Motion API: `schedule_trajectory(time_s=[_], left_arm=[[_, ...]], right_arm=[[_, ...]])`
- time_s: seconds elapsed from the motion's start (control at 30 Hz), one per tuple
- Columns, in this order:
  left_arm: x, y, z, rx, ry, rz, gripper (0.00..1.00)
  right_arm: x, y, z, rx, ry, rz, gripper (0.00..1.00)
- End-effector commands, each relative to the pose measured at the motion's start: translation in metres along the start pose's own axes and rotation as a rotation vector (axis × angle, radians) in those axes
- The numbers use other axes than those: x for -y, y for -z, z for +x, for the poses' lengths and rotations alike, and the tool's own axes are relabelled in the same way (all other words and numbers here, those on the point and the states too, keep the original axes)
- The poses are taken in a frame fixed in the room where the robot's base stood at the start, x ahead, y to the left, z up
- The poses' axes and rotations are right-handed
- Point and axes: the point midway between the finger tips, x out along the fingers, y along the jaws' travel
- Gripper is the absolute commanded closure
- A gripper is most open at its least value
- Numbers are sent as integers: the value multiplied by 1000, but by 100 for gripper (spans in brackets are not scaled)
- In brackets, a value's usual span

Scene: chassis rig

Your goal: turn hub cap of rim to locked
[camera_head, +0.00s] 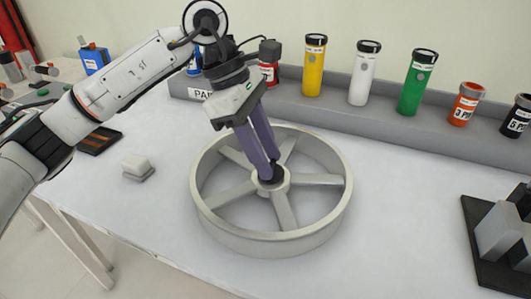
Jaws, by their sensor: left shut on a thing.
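The rim (333,218) is a large pale grey wheel with several spokes, lying flat on the white table. Its hub (286,183) is in the middle. The dark hub cap (265,181) sits at the hub and is mostly hidden by the fingers. My left gripper (270,172) reaches down from above with purple-grey fingers and is shut on the hub cap. The cap's turn position cannot be read. My right gripper is not in view.
A grey shelf (330,110) along the back holds yellow (314,68), white (364,75) and green (417,84) canisters and other containers. A dark fixture with grey blocks (499,232) stands at the right. Small white blocks (138,165) lie left of the rim.

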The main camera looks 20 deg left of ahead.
Motion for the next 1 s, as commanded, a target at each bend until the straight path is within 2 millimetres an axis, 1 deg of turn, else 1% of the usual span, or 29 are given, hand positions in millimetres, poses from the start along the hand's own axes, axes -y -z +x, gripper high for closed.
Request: schedule_trajectory(time_s=[0.3,0.73,0.77,0.8,0.87,1.0], left_arm=[[-1,-1,-1,1,29,78,90],[-1,-1,-1,1,34,87,90],[-1,-1,-1,1,33,87,66],[-1,-1,-1,1,34,87,59],[-1,-1,0,1,34,86,49],[-1,0,0,0,34,85,48]], right_arm=[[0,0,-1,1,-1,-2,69],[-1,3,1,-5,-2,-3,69],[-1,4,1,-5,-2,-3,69],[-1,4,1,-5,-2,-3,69],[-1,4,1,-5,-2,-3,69],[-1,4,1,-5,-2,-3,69]])
